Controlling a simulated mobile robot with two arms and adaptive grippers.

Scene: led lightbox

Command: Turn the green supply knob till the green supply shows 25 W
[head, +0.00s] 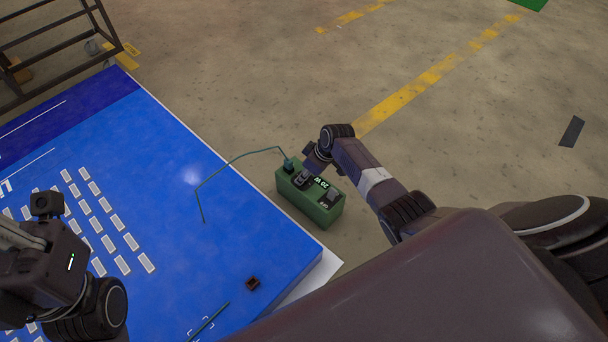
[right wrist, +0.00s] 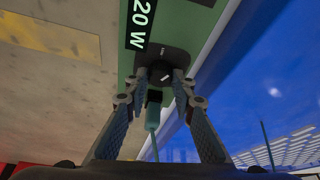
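The green supply (head: 331,211) is a green box on the floor side of the blue panel, and its display (head: 320,183) reads 20 W. The display also reads 20 W in the right wrist view (right wrist: 142,22). The dark green supply knob (right wrist: 160,76) has a pale mark and sits on a dark plate. My right gripper (right wrist: 160,80) has its fingertips on either side of the knob, closed in close against it. In the head view my right gripper (head: 303,178) partly hides the knob. My left arm is at lower left; its fingers are not visible.
A green cable (head: 238,157) arches from the supply to the blue panel (head: 180,230); its plug (right wrist: 152,118) is close below the knob between my right fingers. A small dark red block (head: 253,283) and a teal stick (head: 208,321) lie on the panel. A metal rack (head: 60,50) stands upper left.

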